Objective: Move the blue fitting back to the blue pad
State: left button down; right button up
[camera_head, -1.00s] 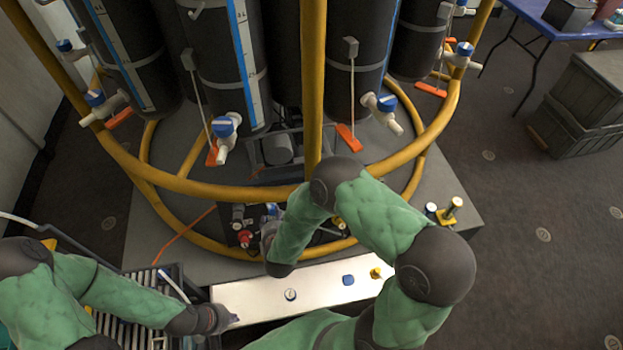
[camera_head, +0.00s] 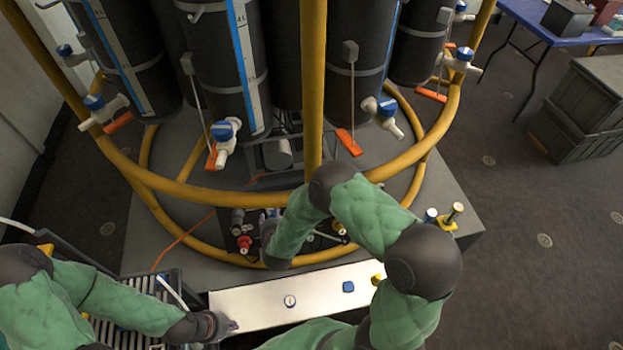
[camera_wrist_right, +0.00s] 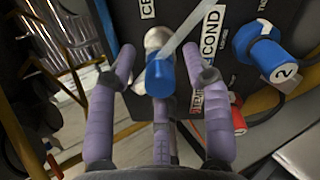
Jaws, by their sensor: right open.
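In the right wrist view a blue fitting (camera_wrist_right: 160,76) sits on a pale metal port of a dark panel, with a pale tube crossing by it. My right gripper (camera_wrist_right: 158,62) is open, its purple fingers spread on both sides of the fitting with gaps showing. In the head view my right gripper (camera_head: 268,228) is at the panel, partly hidden by my arm. A small blue pad (camera_head: 348,286) lies on the white bench top (camera_head: 250,305). My left gripper (camera_head: 222,325) is at the bench's left end; its fingers are too small to read.
A blue connector marked 2 (camera_wrist_right: 264,54) and a red connector (camera_wrist_right: 238,115) sit right of the fitting. A yellow rail (camera_head: 240,194) rings the dark tanks above the panel. A slatted grey tray (camera_head: 130,335) lies at left. A yellow pad (camera_head: 377,279) is on the bench.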

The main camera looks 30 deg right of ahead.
jog(key=shift+p, duration=0.3)
dwell(0.8)
grip_shut()
jog(key=shift+s+a+r, duration=0.1)
jog(key=shift+s+r, duration=0.05)
jog(key=shift+p+v, duration=2.2)
jog(key=shift+v, duration=0.55)
